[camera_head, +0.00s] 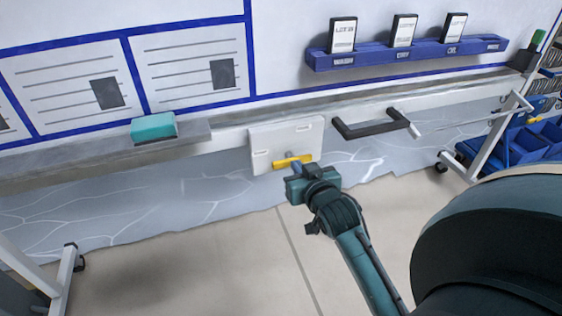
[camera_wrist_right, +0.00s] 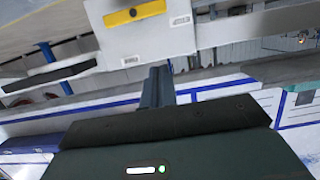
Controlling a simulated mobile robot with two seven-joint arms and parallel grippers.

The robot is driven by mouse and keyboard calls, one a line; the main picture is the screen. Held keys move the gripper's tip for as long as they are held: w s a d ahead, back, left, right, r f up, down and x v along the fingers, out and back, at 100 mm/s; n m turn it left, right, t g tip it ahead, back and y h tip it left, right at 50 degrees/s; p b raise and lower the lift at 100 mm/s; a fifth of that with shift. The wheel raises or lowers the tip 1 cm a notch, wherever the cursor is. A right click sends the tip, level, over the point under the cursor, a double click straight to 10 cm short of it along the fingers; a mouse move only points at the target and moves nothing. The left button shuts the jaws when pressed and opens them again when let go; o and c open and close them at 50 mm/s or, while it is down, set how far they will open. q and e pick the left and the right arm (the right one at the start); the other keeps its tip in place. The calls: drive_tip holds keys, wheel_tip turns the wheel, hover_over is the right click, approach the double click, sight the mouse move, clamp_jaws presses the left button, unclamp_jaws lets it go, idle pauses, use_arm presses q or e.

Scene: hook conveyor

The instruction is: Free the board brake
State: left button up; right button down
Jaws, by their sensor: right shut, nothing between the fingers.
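A white brake plate (camera_head: 286,138) is mounted on the lower edge of the whiteboard. A yellow lever (camera_head: 292,161) on its lower part lies nearly level along the board. My right gripper (camera_head: 297,168) is shut and empty, with its fingertips right below the lever; I cannot tell whether they touch it. In the right wrist view, the yellow lever (camera_wrist_right: 135,12) and the white plate (camera_wrist_right: 150,42) show at the top, beyond the closed fingers (camera_wrist_right: 156,86). My left gripper is not in view.
A dark handle (camera_head: 370,126) sticks out right of the plate. A teal eraser (camera_head: 153,127) lies on the board's ledge at left. A blue rack (camera_head: 405,53) holds cards above. Blue bins (camera_head: 520,145) stand at the right. The floor below the board is clear.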

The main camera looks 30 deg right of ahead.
drive_tip(key=b, duration=0.3)
hover_over(285, 163)
drive_tip(key=s+a, duration=0.2)
wheel_tip(285, 163, down, 2)
drive_tip(key=f, duration=0.2)
drive_tip(key=f+b, duration=0.1)
drive_tip(key=f, duration=0.1)
drive_tip(key=shift+d+f, duration=0.25)
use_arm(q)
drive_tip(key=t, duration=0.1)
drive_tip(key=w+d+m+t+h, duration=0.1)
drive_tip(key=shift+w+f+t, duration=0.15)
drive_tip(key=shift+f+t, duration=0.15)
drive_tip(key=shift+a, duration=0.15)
